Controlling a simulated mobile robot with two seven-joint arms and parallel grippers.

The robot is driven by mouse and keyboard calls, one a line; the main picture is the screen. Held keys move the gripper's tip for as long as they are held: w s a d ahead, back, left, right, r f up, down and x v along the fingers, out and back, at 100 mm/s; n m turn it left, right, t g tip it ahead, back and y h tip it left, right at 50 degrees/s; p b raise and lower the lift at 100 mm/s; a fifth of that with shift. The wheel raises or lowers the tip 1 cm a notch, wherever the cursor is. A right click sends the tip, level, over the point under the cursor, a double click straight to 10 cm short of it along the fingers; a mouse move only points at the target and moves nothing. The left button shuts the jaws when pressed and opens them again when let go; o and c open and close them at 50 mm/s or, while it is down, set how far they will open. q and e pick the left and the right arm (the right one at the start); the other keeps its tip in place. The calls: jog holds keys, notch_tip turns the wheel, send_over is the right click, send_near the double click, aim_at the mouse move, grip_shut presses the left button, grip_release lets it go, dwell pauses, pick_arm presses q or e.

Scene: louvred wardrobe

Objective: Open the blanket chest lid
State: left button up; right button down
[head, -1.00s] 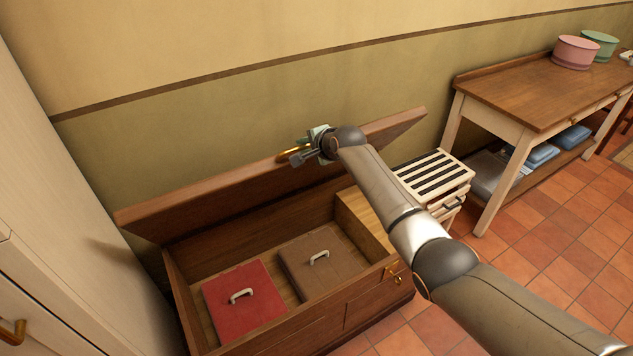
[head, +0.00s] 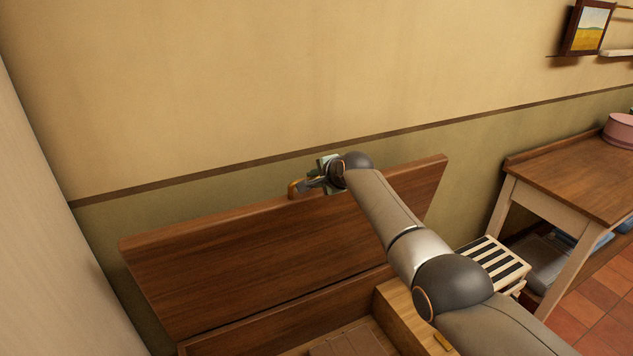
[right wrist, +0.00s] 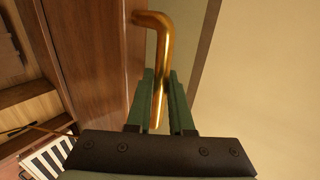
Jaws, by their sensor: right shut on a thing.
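The blanket chest lid (head: 270,255) is brown wood and stands raised, its broad face turned toward me in the head view. A brass handle (head: 292,189) sits at its upper edge. My right gripper (head: 306,185) is at that edge, shut on the handle. In the right wrist view the bent brass handle (right wrist: 157,60) runs down between the two green fingers (right wrist: 160,100), with the lid (right wrist: 95,60) to its left. The open chest (head: 260,318) shows only in part at the bottom of the head view. My left gripper is not in view.
A slatted black-and-cream unit (head: 495,258) stands right of the chest. A wooden table (head: 575,180) with a pink round box (head: 622,130) is farther right. The wall (head: 300,80) is behind the lid. A pale cabinet side (head: 50,240) stands at the left.

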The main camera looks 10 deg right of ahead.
jog(key=shift+w, duration=0.3)
jog(key=c, duration=0.8)
grip_release()
jog(key=shift+f, duration=0.1)
jog(key=shift+c, duration=0.2)
jog(key=shift+s, duration=0.1)
jog(key=shift+s+d+r+p, duration=0.1)
jog(key=shift+s+r+p, duration=0.35)
jog(key=shift+p, duration=0.45)
jog(key=shift+s+d+r+p, duration=0.2)
jog(key=shift+s+r+p, duration=0.2)
jog(key=shift+p, duration=0.15)
jog(key=shift+v, duration=1.1)
jog(key=v, duration=0.8)
